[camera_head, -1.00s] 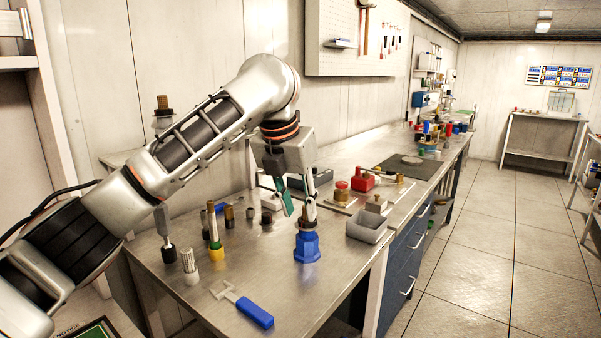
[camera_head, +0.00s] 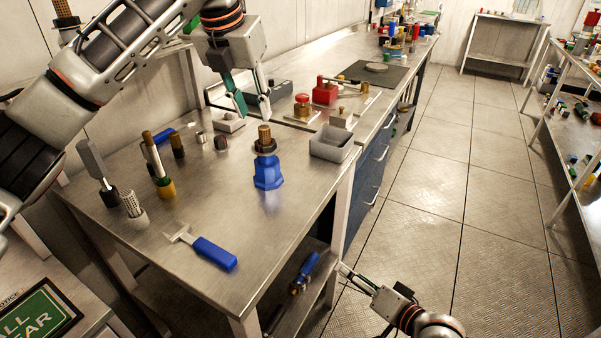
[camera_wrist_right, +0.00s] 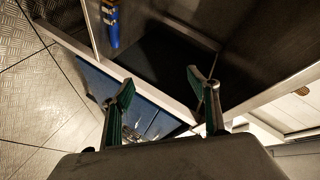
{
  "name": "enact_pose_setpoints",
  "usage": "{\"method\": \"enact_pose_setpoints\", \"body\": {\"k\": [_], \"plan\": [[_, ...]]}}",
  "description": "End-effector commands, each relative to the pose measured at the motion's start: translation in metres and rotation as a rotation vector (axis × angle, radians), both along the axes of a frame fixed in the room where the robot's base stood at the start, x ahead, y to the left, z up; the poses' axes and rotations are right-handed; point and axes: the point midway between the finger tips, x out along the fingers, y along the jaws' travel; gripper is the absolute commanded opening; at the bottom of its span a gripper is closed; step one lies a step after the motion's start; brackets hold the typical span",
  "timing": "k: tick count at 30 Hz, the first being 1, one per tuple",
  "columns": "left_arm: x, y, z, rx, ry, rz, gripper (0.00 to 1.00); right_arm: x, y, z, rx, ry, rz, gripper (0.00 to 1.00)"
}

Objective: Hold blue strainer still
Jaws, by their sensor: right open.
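The blue strainer (camera_head: 268,174) stands upright on the steel bench, with a dark collar and brown threaded top (camera_head: 265,136). Nothing touches it in the head view. My left gripper (camera_head: 253,112) is open and empty, its two fingers apart, behind and above the strainer in the picture. My right gripper (camera_head: 343,268) is low beside the bench's front right leg. In the right wrist view its fingers (camera_wrist_right: 162,98) are spread with nothing between them.
A blue-handled tool (camera_head: 214,253) lies at the bench front. Upright tools (camera_head: 158,165) stand at left, and a grey bin (camera_head: 332,145) is right of the strainer. Another blue-handled tool (camera_head: 305,272) lies on the lower shelf, near my right gripper. The floor at right is clear.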

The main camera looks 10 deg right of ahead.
Motion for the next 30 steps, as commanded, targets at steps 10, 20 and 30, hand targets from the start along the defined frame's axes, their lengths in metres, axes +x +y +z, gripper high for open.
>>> {"method": "enact_pose_setpoints", "body": {"k": [10,20,30], "plan": [[0.0,0.0,0.0,0.0,0.0,0.0,0.28,0.114,-0.021,0.135,0.697,0.179,-0.081,0.6],[0.0,0.0,0.0,0.0,0.0,0.0,0.28,0.171,-0.048,0.258,1.208,0.387,-0.1,0.6],[0.0,0.0,0.0,0.0,0.0,0.0,0.28,0.137,0.074,0.249,1.649,0.973,-0.076,0.6]]}}
